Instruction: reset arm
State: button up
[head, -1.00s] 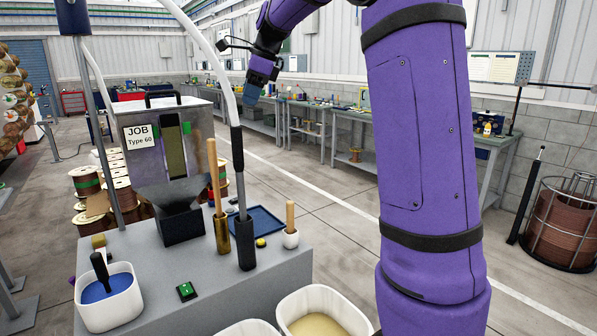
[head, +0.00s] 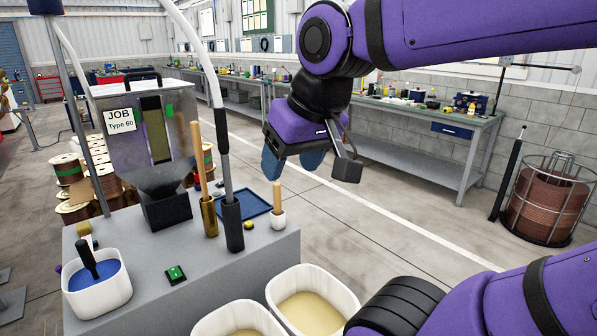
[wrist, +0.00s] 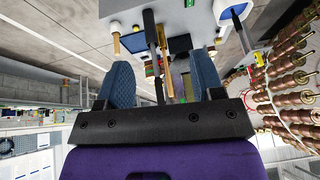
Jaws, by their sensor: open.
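My gripper (head: 292,160) hangs in the air in the head view, to the right of the grey stand and higher than its top. Its two blue fingers point down and are apart, with nothing between them. In the wrist view my gripper (wrist: 163,85) also shows open and empty, with the stand's tools seen beyond the fingers. My purple arm is folded across the upper right of the head view.
The grey stand (head: 225,285) carries a hopper machine (head: 150,135), a tub of blue material (head: 98,285) and upright handled tools. Two white bins (head: 313,300) stand at its front right. A wire cage with a copper coil (head: 545,205) is at far right. Open floor lies between.

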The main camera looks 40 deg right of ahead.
jog(key=shift+s+f+n, duration=0.7)
jog(key=shift+s+f, duration=0.05)
jog(key=shift+s, duration=0.1)
dwell(0.7)
